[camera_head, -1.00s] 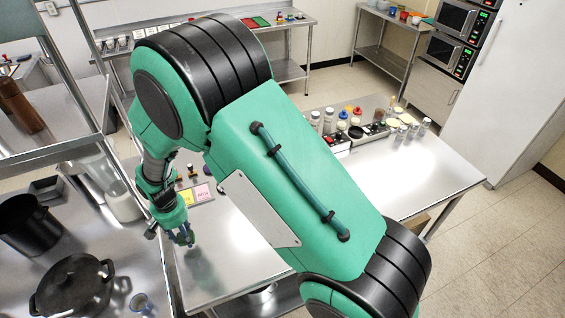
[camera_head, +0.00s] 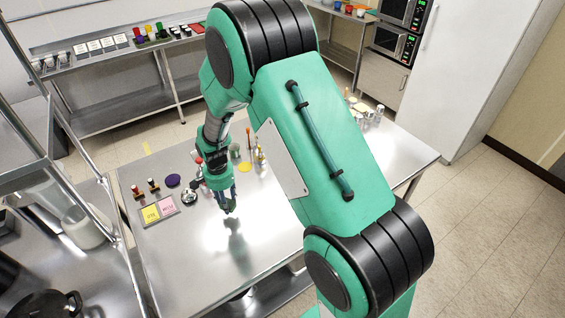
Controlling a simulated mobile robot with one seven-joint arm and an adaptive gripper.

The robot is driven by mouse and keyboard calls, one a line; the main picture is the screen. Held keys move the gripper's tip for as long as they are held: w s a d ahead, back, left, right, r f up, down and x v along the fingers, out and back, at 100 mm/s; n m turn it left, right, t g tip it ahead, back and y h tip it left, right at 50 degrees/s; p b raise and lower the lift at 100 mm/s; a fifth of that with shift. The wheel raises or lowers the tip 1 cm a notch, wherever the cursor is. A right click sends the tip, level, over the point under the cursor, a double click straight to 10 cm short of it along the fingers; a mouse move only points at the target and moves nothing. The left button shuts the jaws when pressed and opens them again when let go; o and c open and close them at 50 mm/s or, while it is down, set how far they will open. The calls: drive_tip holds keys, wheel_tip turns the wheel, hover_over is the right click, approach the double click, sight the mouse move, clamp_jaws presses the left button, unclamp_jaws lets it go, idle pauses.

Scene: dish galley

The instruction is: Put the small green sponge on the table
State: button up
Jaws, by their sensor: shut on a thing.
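My gripper (camera_head: 231,211) points down above the steel table (camera_head: 185,262), near the middle of its left half. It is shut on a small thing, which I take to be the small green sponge. The fingers and the green of my arm hide most of it, so its outline is not clear. A shadow and a bright reflection lie on the bare tabletop below the gripper, and the held thing looks apart from the surface.
A tray with yellow and pink cards (camera_head: 158,210) lies left of my gripper. A purple disc (camera_head: 173,181), a yellow disc (camera_head: 245,167) and small bottles stand behind. The front of the table is clear. A black pot (camera_head: 45,304) sits on the left counter.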

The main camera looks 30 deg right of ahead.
drive_tip(key=d+m, duration=0.1)
drive_tip(key=d, duration=0.2)
drive_tip(key=s+d+m, duration=0.1)
drive_tip(key=d, duration=0.3)
drive_tip(key=d+m, duration=0.1)
drive_tip(key=d, duration=0.2)
drive_tip(key=shift+s+d, duration=0.25)
drive_tip(key=s+d+m, duration=0.1)
drive_tip(key=d, duration=0.3)
drive_tip(key=s+d+m, duration=0.1)
drive_tip(key=d, duration=0.2)
drive_tip(key=s+d+m, duration=0.2)
drive_tip(key=d, duration=0.2)
drive_tip(key=shift+d, duration=0.35)
drive_tip(key=w+d, duration=0.1)
drive_tip(key=w, duration=0.4)
drive_tip(key=w+d+f, duration=0.1)
drive_tip(key=w+d, duration=0.1)
drive_tip(key=w, duration=0.3)
drive_tip(key=w+d+b, duration=0.1)
drive_tip(key=w+d, duration=0.1)
drive_tip(key=w, duration=0.3)
drive_tip(key=shift+d+f, duration=0.15)
drive_tip(key=shift+f, duration=0.1)
drive_tip(key=shift+f+b, duration=0.3)
drive_tip(key=shift+f, duration=1.45)
drive_tip(key=shift+f, duration=0.15)
